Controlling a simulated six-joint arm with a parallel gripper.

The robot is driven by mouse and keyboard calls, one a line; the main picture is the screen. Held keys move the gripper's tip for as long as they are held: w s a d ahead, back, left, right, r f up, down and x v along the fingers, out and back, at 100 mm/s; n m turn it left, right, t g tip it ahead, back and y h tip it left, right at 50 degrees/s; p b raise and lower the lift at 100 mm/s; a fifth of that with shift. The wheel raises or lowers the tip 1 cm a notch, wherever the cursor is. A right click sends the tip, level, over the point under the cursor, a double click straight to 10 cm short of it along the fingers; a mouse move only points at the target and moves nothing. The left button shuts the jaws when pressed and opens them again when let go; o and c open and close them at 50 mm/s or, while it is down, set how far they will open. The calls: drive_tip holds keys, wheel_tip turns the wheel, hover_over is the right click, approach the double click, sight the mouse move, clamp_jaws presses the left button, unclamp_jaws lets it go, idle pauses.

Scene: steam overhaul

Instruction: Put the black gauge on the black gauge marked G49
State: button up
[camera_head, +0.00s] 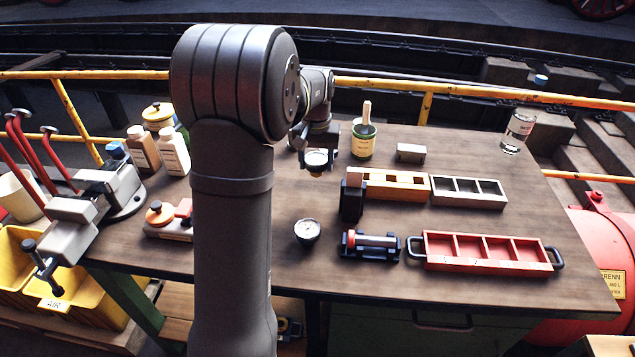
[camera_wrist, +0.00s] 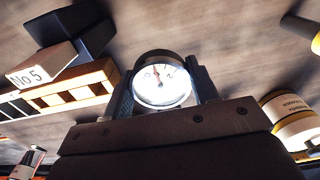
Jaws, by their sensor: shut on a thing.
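My gripper (camera_head: 318,160) is shut on a round gauge and holds it above the table, left of the wooden tray. In the wrist view the held gauge (camera_wrist: 162,82) shows a white dial, a dark rim and a needle, with a finger (camera_wrist: 205,85) on either side. In the head view the held gauge (camera_head: 317,157) is small and partly covered by the gripper. A second gauge (camera_head: 307,231), with a black rim and white dial, lies face up on the table nearer the front. I cannot read a G49 mark on either gauge.
A wooden tray (camera_head: 420,181), a grey tray (camera_head: 437,196) and a red tray (camera_head: 425,264) stand at right. A black holder (camera_head: 352,203) and a roller stand (camera_head: 371,256) lie near the table gauge. A tin (camera_head: 363,150) stands behind. Wood is bare around the table gauge.

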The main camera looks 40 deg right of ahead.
sight(316, 159)
wheel_tip(316, 159, down, 8)
drive_tip(key=shift+r, duration=0.1)
idle(0.4)
drive_tip(key=o, duration=1.1)
drive_tip(key=shift+f, duration=0.2)
drive_tip(key=shift+c, duration=0.2)
drive_tip(key=shift+o, duration=0.2)
drive_tip(key=shift+r, duration=0.15)
drive_tip(key=shift+o, duration=0.3)
wheel_tip(316, 159, up, 12)
drive_tip(key=shift+r, duration=0.1)
